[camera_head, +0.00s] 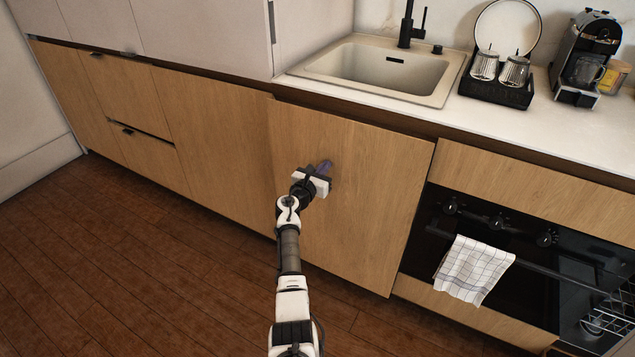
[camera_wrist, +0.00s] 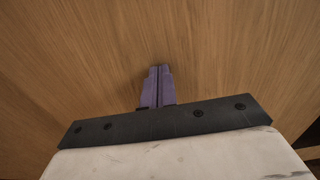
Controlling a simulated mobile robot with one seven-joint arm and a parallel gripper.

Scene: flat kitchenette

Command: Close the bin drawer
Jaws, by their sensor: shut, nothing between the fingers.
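The bin drawer appears to be the wide wooden front (camera_head: 370,185) below the sink. It seems to stand slightly proud of the neighbouring fronts, with a dark strip along its top edge. My gripper (camera_head: 325,166) is in front of this panel, left of its middle and in its upper half. Its purple fingers are together and empty, pointing at the wood. In the wrist view, the fingertips (camera_wrist: 159,68) are against or very close to the wood of the drawer front (camera_wrist: 230,50); I cannot tell if they touch.
An oven (camera_head: 500,255) with a checked towel (camera_head: 473,268) on its handle is to the right. Closed wooden fronts (camera_head: 215,150) are to the left. The sink (camera_head: 380,70) is above in the worktop. The wooden floor (camera_head: 130,270) at the left is clear.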

